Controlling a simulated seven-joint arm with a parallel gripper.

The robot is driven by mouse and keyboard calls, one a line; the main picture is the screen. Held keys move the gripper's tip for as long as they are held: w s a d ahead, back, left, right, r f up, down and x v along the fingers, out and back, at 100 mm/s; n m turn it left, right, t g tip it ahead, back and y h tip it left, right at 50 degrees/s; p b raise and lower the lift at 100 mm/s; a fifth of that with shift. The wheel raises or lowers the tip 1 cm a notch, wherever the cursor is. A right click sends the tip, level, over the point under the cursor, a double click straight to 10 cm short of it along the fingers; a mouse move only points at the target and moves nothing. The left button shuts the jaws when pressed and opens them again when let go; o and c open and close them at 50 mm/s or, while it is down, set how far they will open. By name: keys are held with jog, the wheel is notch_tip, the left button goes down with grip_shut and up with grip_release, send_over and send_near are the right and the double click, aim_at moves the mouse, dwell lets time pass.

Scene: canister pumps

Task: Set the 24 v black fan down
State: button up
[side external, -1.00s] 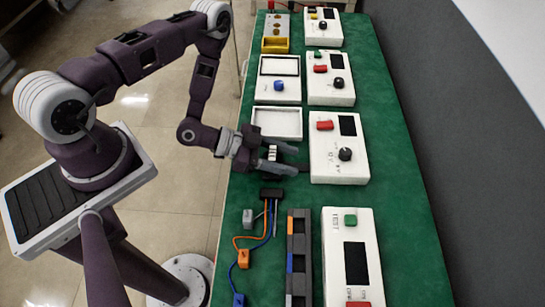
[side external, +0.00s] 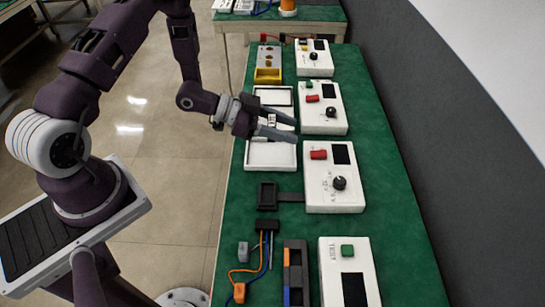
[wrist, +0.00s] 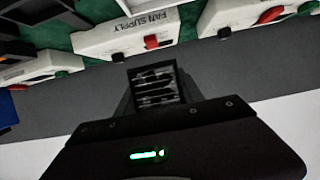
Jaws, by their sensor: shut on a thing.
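The 24 V black fan (wrist: 155,88) shows in the wrist view as a small dark square with slats, between the fingers of my gripper. My gripper (side external: 287,129) is shut on it in the side external view, raised over the white trays at the left of the bench. There the fan is mostly hidden by the fingers; a small pale patch shows between them. One shallow white tray (side external: 270,168) lies just below the gripper in the picture, and a second white tray (side external: 258,88) lies behind. The fingers partly cover both.
A white box (side external: 345,195) labelled FAN SUPPLY in the wrist view (wrist: 150,27) has a black square holder (side external: 267,196) on a strip at its left. Wired connectors (side external: 268,227) and a dark rail (side external: 296,270) lie nearer. More white boxes line the right side.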

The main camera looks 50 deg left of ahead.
aim_at(283, 154)
jog(key=f, duration=0.3)
jog(key=w+a+f, duration=0.1)
jog(key=f, duration=0.2)
jog(key=a+f, duration=0.1)
jog(key=f, duration=0.3)
jog(key=shift+w+a, duration=0.1)
jog(key=shift+w, duration=0.25)
jog(key=o, duration=1.3)
jog(key=shift+f, duration=0.1)
jog(key=shift+o, duration=0.2)
